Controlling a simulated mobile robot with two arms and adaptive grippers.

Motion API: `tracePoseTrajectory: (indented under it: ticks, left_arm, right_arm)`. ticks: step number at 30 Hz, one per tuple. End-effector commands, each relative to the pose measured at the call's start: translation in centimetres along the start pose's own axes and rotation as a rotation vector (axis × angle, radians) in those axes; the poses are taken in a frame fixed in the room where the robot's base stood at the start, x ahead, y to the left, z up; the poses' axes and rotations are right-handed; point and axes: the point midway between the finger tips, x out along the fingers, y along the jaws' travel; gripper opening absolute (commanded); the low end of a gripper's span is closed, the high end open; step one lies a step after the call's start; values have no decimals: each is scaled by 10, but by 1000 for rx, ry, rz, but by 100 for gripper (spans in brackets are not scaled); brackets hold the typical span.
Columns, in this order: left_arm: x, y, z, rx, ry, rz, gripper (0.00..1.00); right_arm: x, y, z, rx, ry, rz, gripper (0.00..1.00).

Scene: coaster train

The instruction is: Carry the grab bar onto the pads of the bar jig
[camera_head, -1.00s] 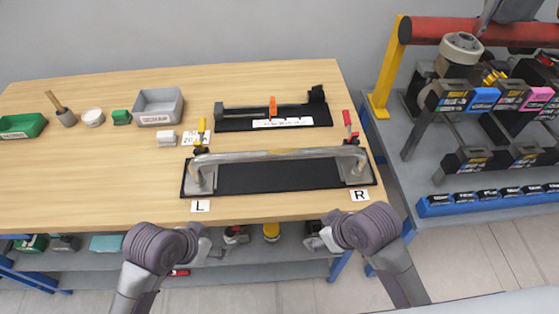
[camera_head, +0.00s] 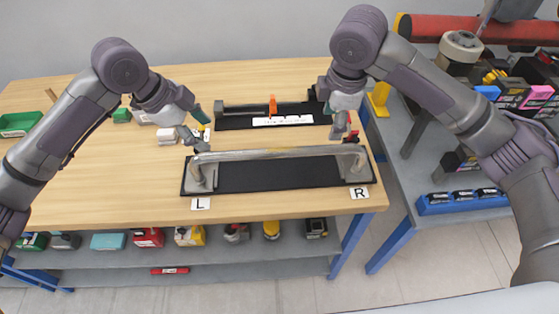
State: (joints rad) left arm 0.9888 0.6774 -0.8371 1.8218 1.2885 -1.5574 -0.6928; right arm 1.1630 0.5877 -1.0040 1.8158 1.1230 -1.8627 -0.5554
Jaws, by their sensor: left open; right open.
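The grab bar (camera_head: 275,154) is a long grey metal tube with a flange foot at each end. It stands lengthwise on a black plate (camera_head: 262,180) near the table's front edge, with labels L and R in front. Behind it lies a black fixture (camera_head: 232,122) with an orange piece and a white label, too small to read. I cannot tell which of the two is the bar jig. My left gripper (camera_head: 203,133) is open and empty near the bar's left end. My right gripper (camera_head: 336,125) is open and empty near its right end.
A green tray (camera_head: 20,123) stands at the far left. A grey bin and a white block (camera_head: 167,136) are near my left gripper. A shelf with colored boxes (camera_head: 150,238) runs below the table. A rack with a red beam (camera_head: 470,30) stands at the right. The left tabletop is mostly clear.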

Motion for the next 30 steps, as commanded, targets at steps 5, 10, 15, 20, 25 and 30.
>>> tracePoseTrajectory:
  ticks: [5,10,15,20,25,30]
  left_arm:
    - [0,0,0,0,0,1,58]
    - [3,0,0,-1,1,1,58]
    - [23,1,0,-3,1,3,58]
    - [54,1,0,-4,1,5,58]
    - [88,1,0,-2,0,4,58]
    - [116,1,-1,-2,1,2,58]
  right_arm:
    - [0,0,0,0,0,0,58]
    - [3,0,0,1,1,0,58]
    - [23,0,0,2,0,-2,58]
    - [54,-1,0,2,0,-3,58]
    - [87,-1,0,1,0,-2,58]
    - [115,0,0,2,0,-1,58]
